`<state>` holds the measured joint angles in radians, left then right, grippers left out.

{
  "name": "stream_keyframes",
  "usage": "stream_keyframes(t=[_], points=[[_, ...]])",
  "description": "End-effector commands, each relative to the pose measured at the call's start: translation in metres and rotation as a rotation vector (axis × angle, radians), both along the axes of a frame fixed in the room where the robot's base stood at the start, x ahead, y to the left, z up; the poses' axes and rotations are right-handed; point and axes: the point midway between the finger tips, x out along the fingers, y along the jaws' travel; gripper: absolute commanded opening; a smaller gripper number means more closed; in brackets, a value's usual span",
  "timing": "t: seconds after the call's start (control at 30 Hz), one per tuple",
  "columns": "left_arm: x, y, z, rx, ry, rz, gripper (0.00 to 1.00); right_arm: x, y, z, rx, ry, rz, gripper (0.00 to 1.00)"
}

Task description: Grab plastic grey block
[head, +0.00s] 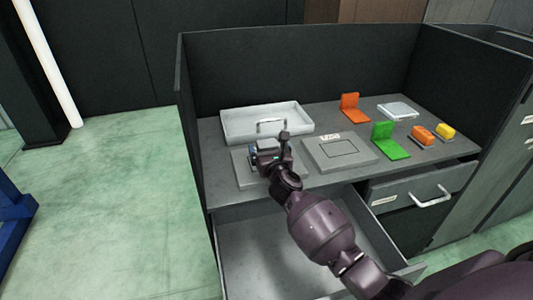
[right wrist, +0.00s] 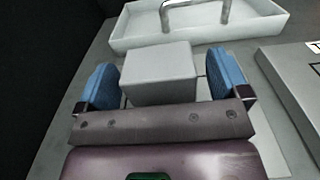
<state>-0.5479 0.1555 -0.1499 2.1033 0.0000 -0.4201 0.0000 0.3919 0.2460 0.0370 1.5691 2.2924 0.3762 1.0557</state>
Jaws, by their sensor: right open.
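The grey block (right wrist: 160,72) shows in the right wrist view as a plain light grey box. It stands on a flat grey plate (right wrist: 262,135) on the desk. My right gripper (right wrist: 164,84) is open, with its two blue fingers on either side of the block. A gap shows between the block and each finger. In the head view my right gripper (head: 266,157) is over the left part of the desk and hides much of the block (head: 267,144). My left gripper is in neither view.
A light grey tray (head: 233,129) with a handle is just behind the block. A flat grey panel (head: 318,155) lies to the right. Orange (head: 348,110) and green (head: 384,141) brackets stand farther right. An open drawer (head: 247,255) extends below the desk.

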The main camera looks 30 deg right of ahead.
Motion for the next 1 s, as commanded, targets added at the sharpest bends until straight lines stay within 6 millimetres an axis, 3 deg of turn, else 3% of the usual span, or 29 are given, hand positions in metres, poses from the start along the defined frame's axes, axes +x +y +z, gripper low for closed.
stream_keyframes(t=[0.37, 0.73, 1.0], points=[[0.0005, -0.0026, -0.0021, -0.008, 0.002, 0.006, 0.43, 0.0079, -0.0023, 0.0004, 0.001, -0.001, 0.000, 0.92], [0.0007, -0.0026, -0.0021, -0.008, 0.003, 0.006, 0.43, 0.0077, -0.0022, 0.0002, 0.001, 0.000, 0.000, 0.36], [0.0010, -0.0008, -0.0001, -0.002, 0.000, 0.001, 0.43, 0.0078, -0.0022, 0.0037, 0.000, -0.002, 0.000, 0.36]])
